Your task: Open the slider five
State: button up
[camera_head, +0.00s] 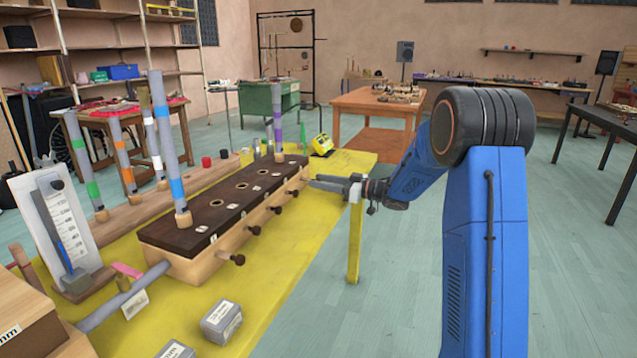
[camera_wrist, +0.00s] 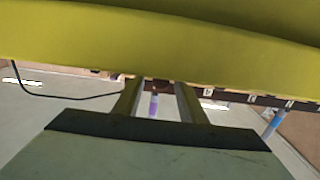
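The long wooden box (camera_head: 205,245) with a dark top stands on the yellow table. Several dark slider knobs stick out of its right side, including a near one (camera_head: 238,259) and a farther one (camera_head: 294,193). My gripper (camera_head: 316,182) is at the far end of this side, level with the row of knobs. In the wrist view, my gripper's two fingers (camera_wrist: 158,88) are apart, with a dark brown shape between their tips. I cannot tell if this is the fifth slider's knob or if the fingers touch it. White labels show on the box to the right.
Upright grey tubes stand in and behind the box, one with a blue band (camera_head: 177,188) and one with a purple band (camera_head: 277,122). The yellow table (camera_head: 290,262) and its leg lie close to my gripper. The floor to the right is clear.

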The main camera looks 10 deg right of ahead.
jog(key=v, duration=1.6)
notch_tip(320, 180, up, 8)
jog(key=w+m+t+h, duration=0.1)
jog(key=m+t+h, duration=0.35)
jog(key=h, duration=0.35)
jog(key=s+d+r+m+h, duration=0.2)
jog(key=s+m+h, duration=0.2)
jog(key=s+h, duration=0.35)
jog(key=s+a+f+g, duration=0.3)
jog(key=s+f, duration=0.1)
jog(key=s, duration=0.9)
jog(key=s+a+f+m+g, duration=0.1)
jog(key=s+a+f+g, duration=0.3)
jog(key=s, duration=0.9)
jog(key=s+a+f+m+g, duration=0.1)
jog(key=s+a+f+g, duration=0.2)
jog(key=s, duration=1)
notch_tip(320, 180, down, 4)
jog(key=shift+a+r+y, duration=0.25)
jog(key=shift+a+y, duration=0.05)
jog(key=shift+y, duration=0.15)
